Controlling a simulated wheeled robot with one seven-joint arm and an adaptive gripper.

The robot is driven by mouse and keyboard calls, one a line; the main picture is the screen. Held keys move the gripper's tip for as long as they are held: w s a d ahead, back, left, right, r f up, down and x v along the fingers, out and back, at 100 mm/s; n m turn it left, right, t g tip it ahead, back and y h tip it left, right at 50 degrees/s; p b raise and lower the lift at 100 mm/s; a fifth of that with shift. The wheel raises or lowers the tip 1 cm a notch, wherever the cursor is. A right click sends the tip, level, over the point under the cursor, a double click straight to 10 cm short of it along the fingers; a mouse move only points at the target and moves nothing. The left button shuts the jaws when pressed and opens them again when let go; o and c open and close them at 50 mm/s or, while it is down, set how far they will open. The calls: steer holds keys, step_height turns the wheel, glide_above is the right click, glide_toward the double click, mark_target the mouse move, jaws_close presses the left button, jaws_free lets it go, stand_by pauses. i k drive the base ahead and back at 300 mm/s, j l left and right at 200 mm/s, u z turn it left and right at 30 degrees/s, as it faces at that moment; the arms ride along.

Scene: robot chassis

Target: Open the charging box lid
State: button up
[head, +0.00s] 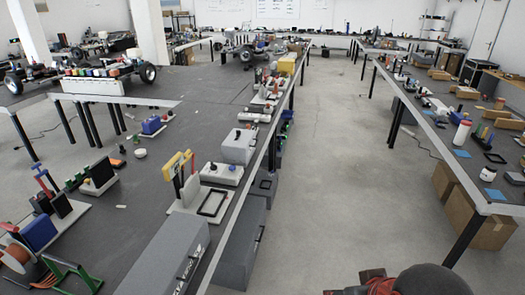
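No box in the head view is clearly labelled as the charging box, and I cannot tell which one it is. A long grey box (165,258) with dark lettering on its side lies at the near edge of the left table, and its top looks closed. A smaller light grey box (240,146) stands farther along the same table edge and also looks closed. My gripper is not clearly visible; only dark and red parts, likely of my arm, show at the bottom right edge.
The left table (120,222) holds a yellow-handled device (178,168), a white switch box (221,174) and several small parts. A grey cabinet (241,235) sits below its edge. A right table (471,181) has cardboard boxes (478,210) underneath. The aisle floor (330,170) between is clear.

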mark_target(233, 149)
steer(key=i+l+u, duration=0.2)
steer(key=l, duration=0.15)
steer(key=i+l+u, duration=0.25)
steer(key=i+z, duration=0.25)
steer(key=i, duration=2.1)
